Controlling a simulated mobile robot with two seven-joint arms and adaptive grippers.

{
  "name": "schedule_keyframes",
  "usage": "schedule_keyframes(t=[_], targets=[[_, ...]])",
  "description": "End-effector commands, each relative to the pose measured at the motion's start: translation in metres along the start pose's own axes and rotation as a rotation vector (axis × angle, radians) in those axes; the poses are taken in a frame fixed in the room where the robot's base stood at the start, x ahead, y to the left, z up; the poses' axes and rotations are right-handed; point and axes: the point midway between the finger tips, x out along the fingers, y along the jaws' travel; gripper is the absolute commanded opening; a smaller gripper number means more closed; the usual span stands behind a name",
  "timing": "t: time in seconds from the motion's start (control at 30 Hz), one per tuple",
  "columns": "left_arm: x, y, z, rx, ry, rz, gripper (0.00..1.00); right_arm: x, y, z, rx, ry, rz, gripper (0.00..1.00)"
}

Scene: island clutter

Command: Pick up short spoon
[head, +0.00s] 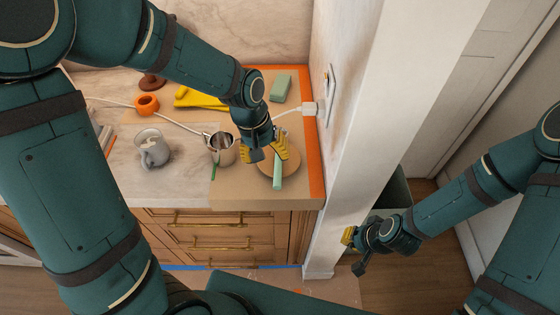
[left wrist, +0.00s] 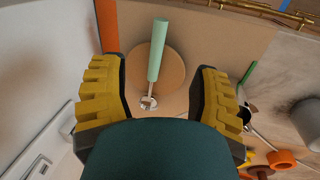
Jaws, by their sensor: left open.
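The short spoon has a mint-green handle (head: 278,175) and a shiny metal end. In the left wrist view the spoon (left wrist: 157,50) lies partly over a round wooden board (left wrist: 175,75), its metal end pointing toward my gripper. The board (head: 292,165) also shows in the head view. My left gripper (head: 266,152) is open and empty above the spoon's metal end, which it hides in the head view. In the left wrist view, my left gripper's yellow-padded fingers (left wrist: 158,97) stand on either side of the spoon, apart from it. My right gripper (head: 352,252) is open and empty, away from the counter.
A metal mug (head: 221,150) stands just left of my left gripper, and a grey cup (head: 152,149) stands further left. A yellow item (head: 200,98), an orange ring (head: 147,104) and a green block (head: 280,88) lie behind. A white wall post (head: 345,150) bounds the right side.

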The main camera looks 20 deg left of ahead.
Motion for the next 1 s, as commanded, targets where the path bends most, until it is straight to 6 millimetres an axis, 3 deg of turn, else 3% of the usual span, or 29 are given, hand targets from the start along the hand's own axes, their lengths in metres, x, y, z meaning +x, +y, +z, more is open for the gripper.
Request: schedule_keyframes(t=[0.1, 0.3, 0.53, 0.8, 1.0], targets=[[0.027, -0.001, 0.001, -0.001, -0.006, -0.002, 0.62, 0.005, 0.002, 0.001, 0.000, 0.000, 0.001, 0.00], [0.057, 0.000, 0.001, 0.000, -0.003, -0.001, 0.62, 0.009, 0.003, 0.001, 0.001, 0.000, 0.002, 0.00], [0.071, 0.000, 0.000, 0.000, -0.002, 0.000, 0.62, 0.010, 0.003, 0.001, 0.001, 0.000, 0.003, 0.00], [0.109, 0.001, 0.000, 0.001, -0.003, -0.001, 0.62, 0.013, 0.005, 0.002, 0.000, 0.000, 0.003, 0.00], [0.117, 0.001, -0.001, 0.001, 0.000, 0.001, 0.62, 0.014, 0.005, 0.002, 0.000, 0.000, 0.003, 0.00]])
